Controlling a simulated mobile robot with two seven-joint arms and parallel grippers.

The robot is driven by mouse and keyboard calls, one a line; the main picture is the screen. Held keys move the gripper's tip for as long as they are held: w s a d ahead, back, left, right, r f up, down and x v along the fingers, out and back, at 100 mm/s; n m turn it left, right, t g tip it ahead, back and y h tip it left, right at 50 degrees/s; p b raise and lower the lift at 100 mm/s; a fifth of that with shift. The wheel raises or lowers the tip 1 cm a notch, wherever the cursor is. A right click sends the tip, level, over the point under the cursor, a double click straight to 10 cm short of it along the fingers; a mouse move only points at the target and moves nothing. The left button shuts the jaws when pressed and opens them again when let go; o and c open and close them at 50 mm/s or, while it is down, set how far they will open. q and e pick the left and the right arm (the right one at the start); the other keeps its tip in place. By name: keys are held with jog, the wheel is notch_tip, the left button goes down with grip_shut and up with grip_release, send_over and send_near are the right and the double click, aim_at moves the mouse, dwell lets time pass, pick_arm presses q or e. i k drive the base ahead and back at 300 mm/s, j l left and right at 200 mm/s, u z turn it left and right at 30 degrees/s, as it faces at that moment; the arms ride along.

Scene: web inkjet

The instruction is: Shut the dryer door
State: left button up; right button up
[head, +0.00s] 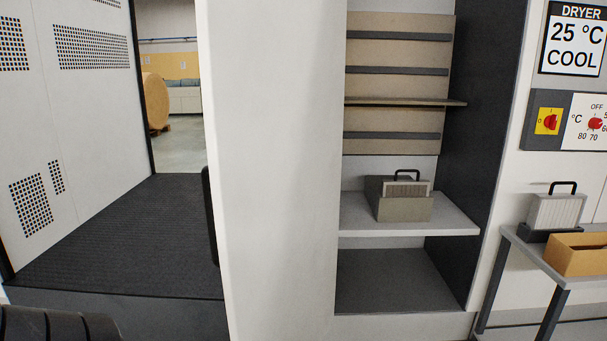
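The dryer stands at the right, with a sign reading "DRYER 25 °C COOL" (574,40) on its front. A tall plain white panel (270,160), which looks like the dryer door, stands open to the left of the cabinet opening. A dark vertical handle (210,215) shows at its left edge. The open cabinet shows a slatted beige back panel (397,88) and a white shelf (405,225) bearing a grey box with a black handle (400,198). Neither gripper shows.
A control panel with red knobs (570,120) is on the right. Below it, a small table (537,262) holds a white filter block (555,211) and an orange-brown tray (580,255). A dark ribbed walkway (125,235) lies at left. A dark ribbed shape is cut off at bottom left.

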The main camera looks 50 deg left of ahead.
aim_at(272, 75)
jog(key=k+j, duration=0.1)
jog(key=j, duration=0.2)
jog(key=k+j, duration=0.15)
jog(key=j, duration=0.15)
jog(key=k+j, duration=0.1)
jog(key=j, duration=0.15)
jog(key=k+j, duration=0.1)
jog(key=j, duration=0.85)
jog(key=i+j, duration=0.1)
jog(key=j, duration=0.8)
jog(key=k+j, duration=0.1)
jog(key=j, duration=0.5)
jog(key=k+j+u, duration=0.1)
jog(key=j, duration=0.5)
jog(key=k+j, duration=0.15)
jog(key=j, duration=0.45)
jog(key=i+l, duration=0.1)
jog(key=l, duration=0.2)
jog(key=i+l+u, duration=0.1)
jog(key=l, duration=0.2)
jog(key=i+j, duration=0.05)
